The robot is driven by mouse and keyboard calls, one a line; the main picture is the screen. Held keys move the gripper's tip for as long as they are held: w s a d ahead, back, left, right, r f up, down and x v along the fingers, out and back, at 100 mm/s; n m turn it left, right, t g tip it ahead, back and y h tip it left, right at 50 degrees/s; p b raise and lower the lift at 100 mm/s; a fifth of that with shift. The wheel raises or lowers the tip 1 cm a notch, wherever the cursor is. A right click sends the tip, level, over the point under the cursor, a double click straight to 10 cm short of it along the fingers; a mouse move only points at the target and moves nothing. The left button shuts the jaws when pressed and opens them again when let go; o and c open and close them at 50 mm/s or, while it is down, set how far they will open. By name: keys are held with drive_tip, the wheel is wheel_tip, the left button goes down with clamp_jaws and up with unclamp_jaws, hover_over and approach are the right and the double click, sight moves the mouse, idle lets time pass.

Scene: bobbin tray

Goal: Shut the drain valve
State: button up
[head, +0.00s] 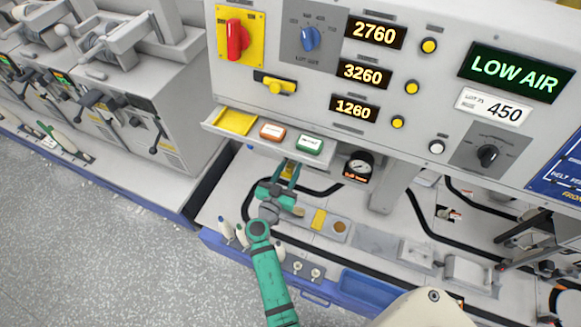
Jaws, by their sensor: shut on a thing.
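My gripper (289,172), at the end of the green arm, reaches under the overhanging control panel. Its fingers are shut on a small yellow part (287,168) below the panel's front ledge, which looks like the drain valve's lever. The fingers and the ledge hide most of it, so its angle is hard to tell. A lit display on the panel (514,72) reads LOW AIR.
The ledge above the gripper carries orange (272,131) and green (309,144) buttons. A red rotary switch (236,39) and a yellow handle (276,84) are higher up. Several bobbins (241,236) stand beside my arm. A blue tray (372,291) is at the front edge.

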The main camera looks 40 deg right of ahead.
drive_tip(key=shift+s+f, duration=0.1)
drive_tip(key=o, duration=1.1)
drive_tip(key=shift+c, duration=0.2)
drive_tip(key=v, duration=1.1)
